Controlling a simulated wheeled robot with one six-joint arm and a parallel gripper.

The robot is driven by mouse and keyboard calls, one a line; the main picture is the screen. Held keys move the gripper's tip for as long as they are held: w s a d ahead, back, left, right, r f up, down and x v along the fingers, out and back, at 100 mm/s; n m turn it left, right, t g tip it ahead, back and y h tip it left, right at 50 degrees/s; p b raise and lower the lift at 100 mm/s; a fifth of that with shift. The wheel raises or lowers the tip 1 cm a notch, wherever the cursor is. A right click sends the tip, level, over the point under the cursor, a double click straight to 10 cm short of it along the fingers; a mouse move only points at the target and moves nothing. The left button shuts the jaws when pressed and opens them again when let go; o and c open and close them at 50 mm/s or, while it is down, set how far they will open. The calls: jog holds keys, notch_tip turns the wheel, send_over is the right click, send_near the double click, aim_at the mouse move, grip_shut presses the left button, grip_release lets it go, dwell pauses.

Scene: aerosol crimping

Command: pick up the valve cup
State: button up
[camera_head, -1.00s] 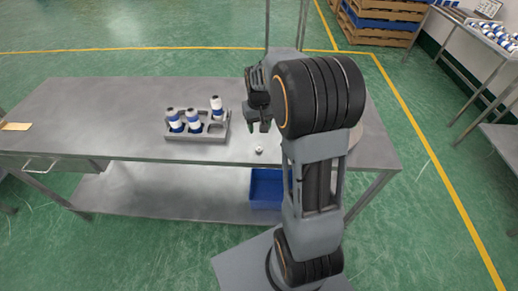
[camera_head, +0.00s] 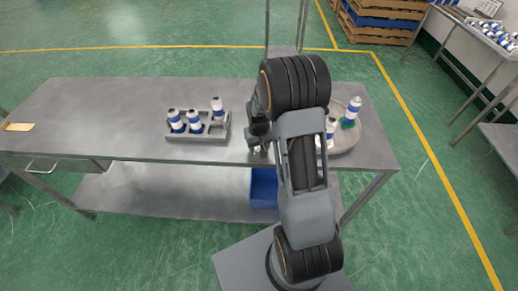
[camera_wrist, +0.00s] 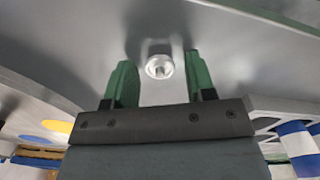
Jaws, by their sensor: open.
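The valve cup (camera_wrist: 159,67) is a small round silvery-white piece with a raised centre. In the wrist view it sits on the metal table between the tips of my two green fingers, with a gap on either side. My gripper (camera_wrist: 160,80) is open and empty. In the head view my gripper (camera_head: 260,146) is low over the table near its front edge, right of the grey rack. There the valve cup is hidden or too small to tell from the fingertips.
A grey rack (camera_head: 197,136) holds blue-and-white cans to the left. A round tray (camera_head: 347,143) with similar cans stands at the right, partly behind my arm. A blue bin (camera_head: 263,188) is under the table (camera_head: 110,110). The table's left half is mostly clear.

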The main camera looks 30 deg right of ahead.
jog(key=c, duration=0.8)
